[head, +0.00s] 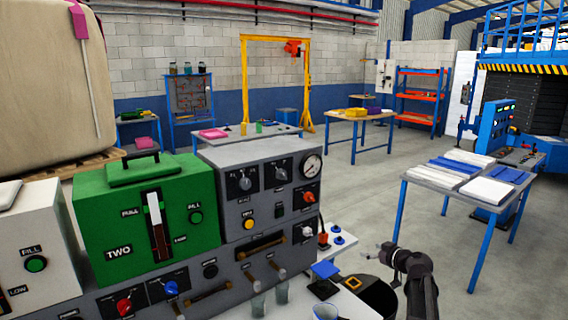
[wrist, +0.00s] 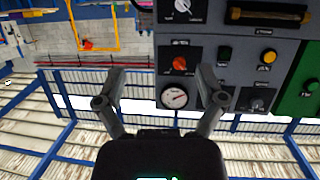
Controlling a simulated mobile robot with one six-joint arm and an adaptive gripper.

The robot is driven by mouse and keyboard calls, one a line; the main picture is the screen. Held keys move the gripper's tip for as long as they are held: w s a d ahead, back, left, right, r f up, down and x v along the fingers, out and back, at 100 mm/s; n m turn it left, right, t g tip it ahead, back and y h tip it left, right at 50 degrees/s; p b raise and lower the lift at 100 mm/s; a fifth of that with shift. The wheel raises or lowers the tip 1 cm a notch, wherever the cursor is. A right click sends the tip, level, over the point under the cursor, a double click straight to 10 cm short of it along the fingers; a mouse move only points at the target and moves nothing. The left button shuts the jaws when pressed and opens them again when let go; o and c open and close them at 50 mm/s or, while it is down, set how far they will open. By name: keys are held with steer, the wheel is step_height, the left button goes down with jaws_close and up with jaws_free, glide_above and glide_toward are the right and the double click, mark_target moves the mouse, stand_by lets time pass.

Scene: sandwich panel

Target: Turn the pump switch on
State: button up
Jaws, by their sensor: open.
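The grey control panel (head: 232,172) stands in the head view's lower middle. A red rotary knob (head: 309,196) sits below its pressure gauge (head: 311,165); the label is too small to read, so I cannot confirm it is the pump switch. In the upside-down wrist view, the red knob (wrist: 180,63) and gauge (wrist: 175,97) appear between the finger lines. My gripper (wrist: 160,74) is open and empty, facing the panel, apparently apart from it. In the head view, dark parts of my arm show right of the panel.
More knobs, buttons and handles crowd the panel, including a yellow button (head: 249,224) and a white-based knob (head: 306,232). A green box (head: 100,215) adjoins it on the left. Cups stand at its foot.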

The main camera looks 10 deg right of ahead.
mark_target(285, 176)
steer(key=w+a+r+t+y+p, duration=0.1)
steer(key=w+a+r+p, duration=0.2)
steer(key=a+r+p, duration=0.4)
steer(key=w+a+r+t+y+p, duration=0.1)
steer(key=w+a+r+p, duration=0.3)
steer(key=a+r, duration=0.9)
steer(key=r+t+p, duration=0.1)
steer(key=p, duration=0.1)
steer(key=shift+w+n+y+p, duration=0.2)
steer(key=shift+n+y+p, duration=0.1)
steer(key=shift+y+p, duration=0.1)
steer(key=shift+w+a, duration=0.1)
steer(key=shift+a, duration=0.05)
steer(key=x, duration=1.3)
steer(key=shift+w+a, duration=0.15)
steer(key=shift+w, duration=0.1)
steer(key=c, duration=1.2)
